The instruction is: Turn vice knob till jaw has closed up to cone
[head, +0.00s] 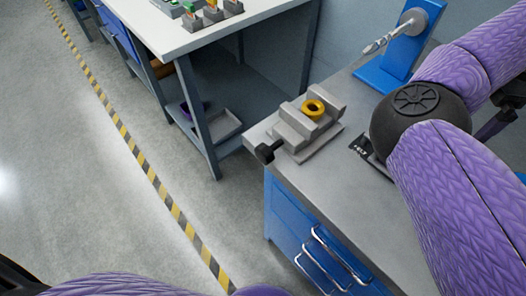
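A grey vice (297,137) sits on the bench near its left corner. Its black knob (268,152) sticks out at the left end, over the bench edge. A yellow ring-shaped piece with a dark centre, seemingly the cone (314,108), sits between the vice's raised blocks. I cannot tell whether the jaw touches it. My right arm's purple links and black joint cover the right side of the head view, apart from the vice. Part of my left arm shows along the bottom edge. I can make out neither gripper, and nothing is seen touching the knob.
The grey bench top (330,185) is clear in front of the vice. A blue stand (392,72) with a grey disc and spindle stands behind it. A black labelled piece (364,149) lies by my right arm. A white-topped table (185,35) stands back left.

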